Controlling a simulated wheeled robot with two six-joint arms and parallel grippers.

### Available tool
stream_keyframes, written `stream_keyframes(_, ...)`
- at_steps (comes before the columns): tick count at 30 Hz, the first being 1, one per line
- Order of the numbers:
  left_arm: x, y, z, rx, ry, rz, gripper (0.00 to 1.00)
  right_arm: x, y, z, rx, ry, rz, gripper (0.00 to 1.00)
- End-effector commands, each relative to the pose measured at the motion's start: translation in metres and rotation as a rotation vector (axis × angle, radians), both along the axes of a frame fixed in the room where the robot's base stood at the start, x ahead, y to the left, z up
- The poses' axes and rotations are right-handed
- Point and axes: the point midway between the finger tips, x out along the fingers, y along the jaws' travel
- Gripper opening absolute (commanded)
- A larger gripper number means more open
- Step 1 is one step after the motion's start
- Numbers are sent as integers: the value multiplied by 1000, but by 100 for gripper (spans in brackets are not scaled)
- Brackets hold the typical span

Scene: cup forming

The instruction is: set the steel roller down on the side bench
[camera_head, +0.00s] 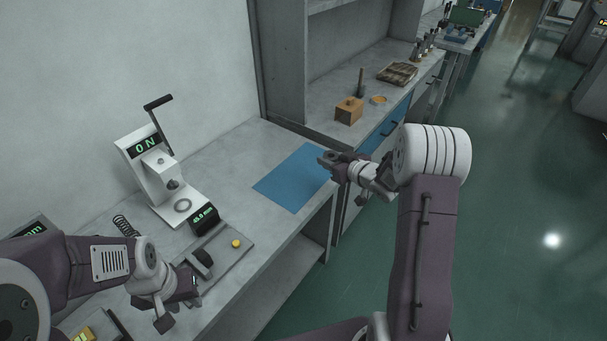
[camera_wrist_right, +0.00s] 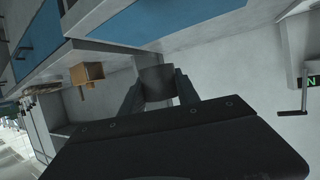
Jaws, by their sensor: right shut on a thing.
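My right gripper (camera_head: 336,160) is shut on a dark grey cylinder, which I take to be the steel roller; in the right wrist view the roller (camera_wrist_right: 157,82) sits between the two fingers. In the head view the roller is small and hard to separate from the jaws. The gripper is near the right edge of the blue mat (camera_head: 290,180), in front of the bench with blue drawers (camera_head: 323,112), likely the side bench. My left gripper (camera_head: 194,286) is beside the tray at the lower left; its fingertips are too unclear to judge.
A white lever press (camera_head: 160,175) stands on the near table. A tray (camera_head: 231,256) holds a yellow piece (camera_head: 236,244). Bare bench top shows near the block.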

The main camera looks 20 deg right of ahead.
Motion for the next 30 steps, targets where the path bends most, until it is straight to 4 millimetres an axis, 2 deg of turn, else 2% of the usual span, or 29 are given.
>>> stream_keyframes(4, 0, 0, -5, 0, 0, 0, 36, 20, 15, -16, 1, 0, 6, 0)
stream_keyframes(12, 0, 0, -11, 0, 0, 0, 36, 80, 55, -58, 0, -1, 5, 0)
stream_keyframes(15, 0, 0, -11, 0, 0, 0, 36, 93, 62, -66, 0, -1, 3, 0)
stream_keyframes(22, 0, 0, -12, 0, 0, 0, 36, 98, 65, -72, 1, 0, 1, 0)
stream_keyframes(27, 0, 0, -16, 0, 0, 0, 36, 97, 65, -101, 1, 4, 0, 0)
stream_keyframes(30, 0, 0, -16, 0, 0, 0, 36, 98, 65, -110, 1, -1, 1, 0)
